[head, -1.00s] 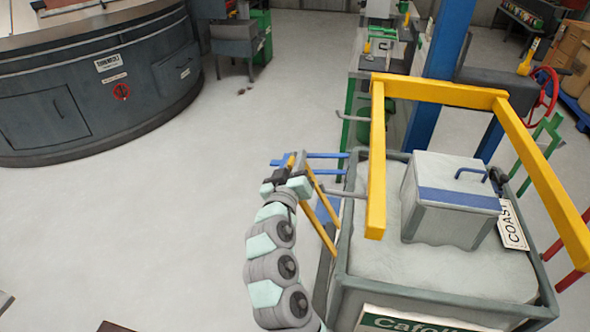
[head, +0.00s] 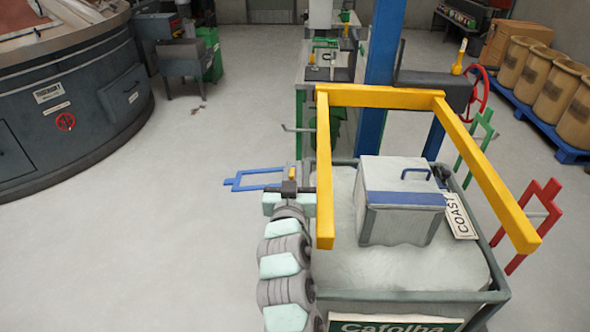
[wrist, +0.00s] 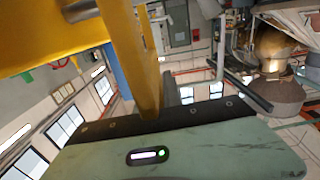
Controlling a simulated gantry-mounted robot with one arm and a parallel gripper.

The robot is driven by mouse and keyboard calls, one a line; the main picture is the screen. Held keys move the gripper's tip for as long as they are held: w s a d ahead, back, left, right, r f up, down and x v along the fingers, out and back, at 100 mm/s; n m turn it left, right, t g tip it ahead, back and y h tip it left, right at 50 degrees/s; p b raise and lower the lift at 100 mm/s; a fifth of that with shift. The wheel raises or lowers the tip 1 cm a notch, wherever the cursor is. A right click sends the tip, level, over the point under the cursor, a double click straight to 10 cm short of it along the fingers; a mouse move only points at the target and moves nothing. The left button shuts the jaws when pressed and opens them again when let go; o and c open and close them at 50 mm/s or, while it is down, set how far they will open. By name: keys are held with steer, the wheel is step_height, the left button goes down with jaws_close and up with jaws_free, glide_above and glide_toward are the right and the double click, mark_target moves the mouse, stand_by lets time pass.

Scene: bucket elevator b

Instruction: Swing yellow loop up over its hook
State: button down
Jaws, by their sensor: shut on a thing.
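My gripper (head: 291,180) is at the left side of the grey bin, shut on a yellow bar. In the wrist view the yellow bar (wrist: 138,60) runs down to the dark edge of my gripper (wrist: 155,122). A grey rod (head: 295,129) sticks out left beside the big yellow frame's left leg. Whether it is the yellow loop's hook, I cannot tell. The loop is not seen on any hook.
A big yellow frame (head: 380,97) stands over the grey bin (head: 408,296), with a lidded box (head: 400,222) inside. A blue loop (head: 253,180) juts out left of my gripper. Green (head: 476,150) and red (head: 527,225) loops are at the right side.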

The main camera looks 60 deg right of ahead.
steer(key=shift+f, duration=0.1)
steer(key=c, duration=1.5)
jaws_free()
steer(key=shift+w, duration=0.1)
